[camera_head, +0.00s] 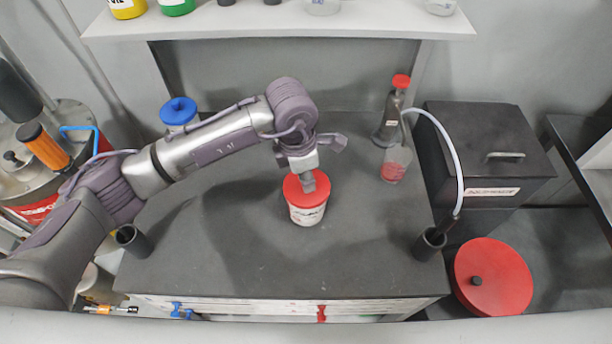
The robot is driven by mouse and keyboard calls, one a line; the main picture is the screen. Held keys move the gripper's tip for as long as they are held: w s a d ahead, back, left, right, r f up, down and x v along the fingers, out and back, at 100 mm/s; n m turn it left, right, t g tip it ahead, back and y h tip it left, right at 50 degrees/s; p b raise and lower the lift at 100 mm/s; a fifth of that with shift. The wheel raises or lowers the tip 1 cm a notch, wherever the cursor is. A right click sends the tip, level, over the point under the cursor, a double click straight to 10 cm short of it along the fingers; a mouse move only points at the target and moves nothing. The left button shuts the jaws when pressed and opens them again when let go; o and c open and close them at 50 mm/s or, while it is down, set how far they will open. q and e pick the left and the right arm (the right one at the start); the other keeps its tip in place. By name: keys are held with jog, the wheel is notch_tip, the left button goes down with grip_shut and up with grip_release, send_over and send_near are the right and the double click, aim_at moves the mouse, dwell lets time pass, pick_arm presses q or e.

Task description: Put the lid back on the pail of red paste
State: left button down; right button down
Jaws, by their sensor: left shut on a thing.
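A white pail (306,215) with a printed label stands upright near the middle of the dark grey worktop. The red lid (297,190) is at the pail's top and covers its opening in this view. I cannot tell whether the lid is fully seated. My left gripper (308,183) reaches in from the left and points down at the lid, shut on it. The fingers hide part of the lid. The red paste is not visible. My right gripper is not in view.
A blue-lidded jar (179,111) stands at the back left. Dark cups (429,243) sit near both front corners. A shelf (280,22) overhangs the back.

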pick_arm(q)
jog(key=shift+f+b, duration=0.2)
jog(key=shift+b, duration=0.7)
dwell(0.9)
dwell(0.4)
jog(key=shift+c, duration=2.4)
grip_release()
jog(key=shift+r, duration=0.15)
jog(key=shift+r+p, duration=1.35)
jog(key=shift+r, duration=2.05)
grip_shut()
